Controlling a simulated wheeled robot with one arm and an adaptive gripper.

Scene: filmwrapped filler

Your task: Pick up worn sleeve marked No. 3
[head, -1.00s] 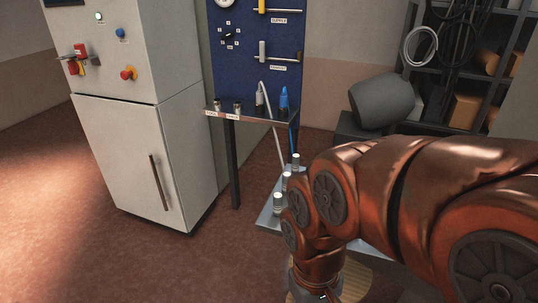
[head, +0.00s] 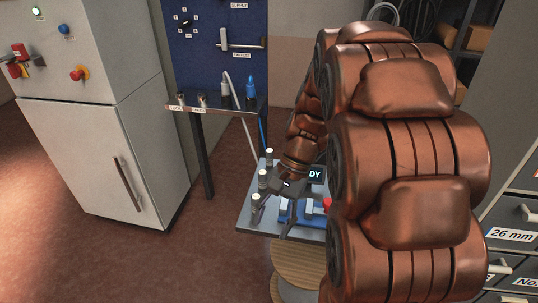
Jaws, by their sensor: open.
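No sleeve with a readable No. 3 mark shows in the head view. Two small metal cylinders (head: 202,101) stand on the narrow shelf behind small white labels too small to read; I cannot tell whether one is the worn sleeve. My gripper (head: 272,216) points down over the left part of the small grey worktable, with its dark fingers apart and nothing visible between them. It is beside several white-topped posts (head: 270,157) and left of a blue fixture (head: 312,214). My copper arm hides the table's right side.
The shelf (head: 224,106) carries a blue-capped bottle (head: 250,88) beneath a blue panel (head: 240,20). A grey cabinet (head: 110,150) stands at left. Labelled drawers (head: 515,215) are at right, one marked 26 mm. Red-brown floor is clear at front left.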

